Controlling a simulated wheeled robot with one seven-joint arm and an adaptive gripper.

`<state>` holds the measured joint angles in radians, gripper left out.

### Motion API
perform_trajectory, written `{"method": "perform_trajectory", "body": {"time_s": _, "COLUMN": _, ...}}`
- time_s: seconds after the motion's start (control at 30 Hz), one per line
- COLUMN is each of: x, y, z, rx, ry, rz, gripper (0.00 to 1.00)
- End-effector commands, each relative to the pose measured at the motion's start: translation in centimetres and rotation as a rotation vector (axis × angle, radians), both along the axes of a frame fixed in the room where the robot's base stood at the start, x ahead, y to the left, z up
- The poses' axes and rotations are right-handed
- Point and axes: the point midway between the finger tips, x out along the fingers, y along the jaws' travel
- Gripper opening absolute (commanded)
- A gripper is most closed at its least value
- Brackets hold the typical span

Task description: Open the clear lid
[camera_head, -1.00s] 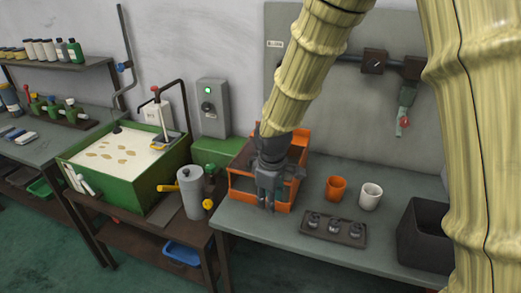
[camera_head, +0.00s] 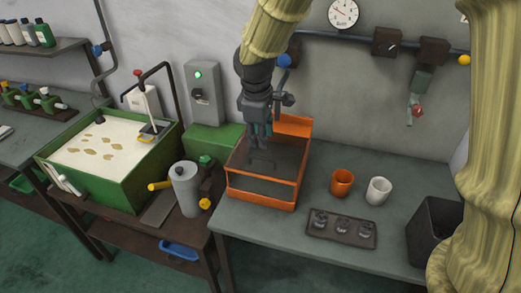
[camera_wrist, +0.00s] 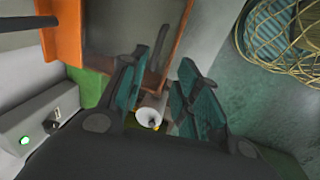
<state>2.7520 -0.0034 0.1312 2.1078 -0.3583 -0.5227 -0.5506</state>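The orange-framed box (camera_head: 262,202) stands at the left end of the grey bench. Its clear lid (camera_head: 284,158) appears to lie over the top, with a dark handle-like bar (camera_head: 262,165) showing; the lid's exact angle is hard to tell. My gripper (camera_head: 266,146) points down over the rear part of the box, close above the lid; contact cannot be told. In the wrist view, its two teal fingers (camera_wrist: 172,92) are apart, with nothing clearly held between them. The box's orange frame (camera_wrist: 64,32) and a see-through panel (camera_wrist: 118,28) also show there.
An orange cup (camera_head: 342,183), a white cup (camera_head: 378,191) and a dark tray (camera_head: 341,229) with small parts stand right of the box. A grey cylinder (camera_head: 186,188) and a green tank (camera_head: 110,187) stand left. A dark bin (camera_head: 432,228) is far right.

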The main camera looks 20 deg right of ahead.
Motion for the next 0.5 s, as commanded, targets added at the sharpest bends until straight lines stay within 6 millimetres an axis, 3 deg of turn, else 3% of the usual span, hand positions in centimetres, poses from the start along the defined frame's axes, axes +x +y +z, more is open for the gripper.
{"method": "perform_trajectory", "body": {"time_s": 0.5, "x": 1.2, "y": -0.5, "z": -6.3, "rx": -0.001, "ry": 0.005, "rz": 0.003, "gripper": 0.32}}
